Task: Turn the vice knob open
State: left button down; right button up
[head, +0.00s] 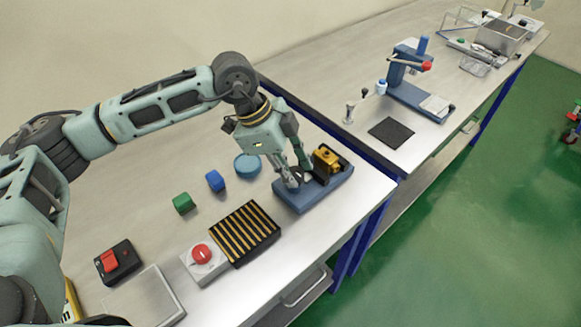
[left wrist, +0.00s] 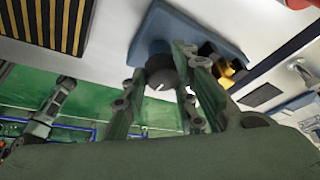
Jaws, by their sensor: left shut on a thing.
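The vice (head: 315,190) has a blue base and stands near the right end of the near table. Its yellow block (head: 327,157) sits at the back of the base, and the vice also shows in the left wrist view (left wrist: 205,40). The dark round knob (left wrist: 162,76) with a white mark is at the vice's front end; in the head view it is mostly hidden by the fingers. My left gripper (head: 297,180) reaches down to the vice and is shut on the knob, with its fingers (left wrist: 183,80) at the knob in the left wrist view. My right gripper is not in view.
A black and yellow striped block (head: 243,233), a red button box (head: 203,257), a blue cube (head: 215,181), a green cube (head: 183,203) and a round blue lid (head: 248,165) lie left of the vice. A blue press (head: 408,80) stands on the far table.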

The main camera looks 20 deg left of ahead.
pick_arm(q)
jog(key=shift+s+f, duration=0.4)
jog(key=c, duration=1.6)
grip_release()
jog(key=shift+s+d+r, duration=0.1)
jog(key=shift+o, duration=0.2)
jog(key=shift+w+r, duration=0.15)
jog(key=shift+w, duration=0.1)
jog(key=shift+r, duration=0.1)
jog(key=shift+r, duration=0.3)
jog(key=v, duration=1.1)
jog(key=shift+s, duration=0.1)
